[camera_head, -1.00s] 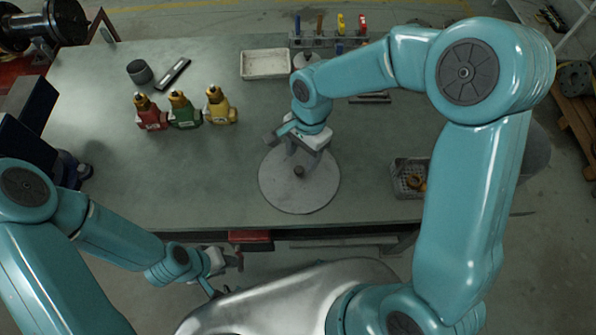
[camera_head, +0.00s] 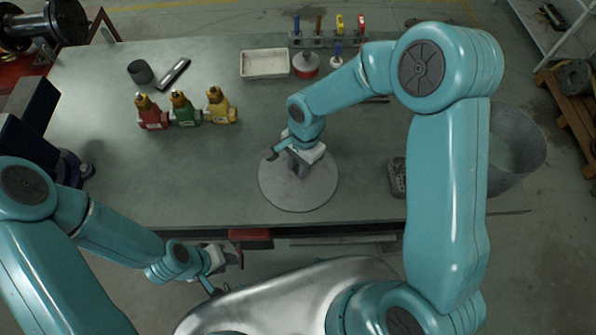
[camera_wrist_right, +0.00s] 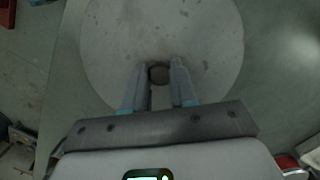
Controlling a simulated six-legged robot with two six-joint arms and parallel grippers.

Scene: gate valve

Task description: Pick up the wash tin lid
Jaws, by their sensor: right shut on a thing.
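The wash tin lid (camera_head: 297,195) is a round grey disc lying on the bench near its front edge in the head view. It fills much of the right wrist view (camera_wrist_right: 205,60), with a dark knob (camera_wrist_right: 158,74) at its middle. My right gripper (camera_head: 297,172) is over the lid's centre, its fingers (camera_wrist_right: 160,80) shut on the knob. In the head view the knob is hidden by the gripper. My left gripper (camera_head: 228,258) hangs low in front of the bench, away from the lid; its jaws are too small to judge.
Red, green and yellow valves (camera_head: 184,112) stand left of the lid. A white tray (camera_head: 265,64), a red-banded tin (camera_head: 306,65) and a tool rack (camera_head: 328,40) are at the back. A grey basket (camera_head: 397,178) is partly behind my right arm. A grey bin (camera_head: 518,150) stands off the bench's right side.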

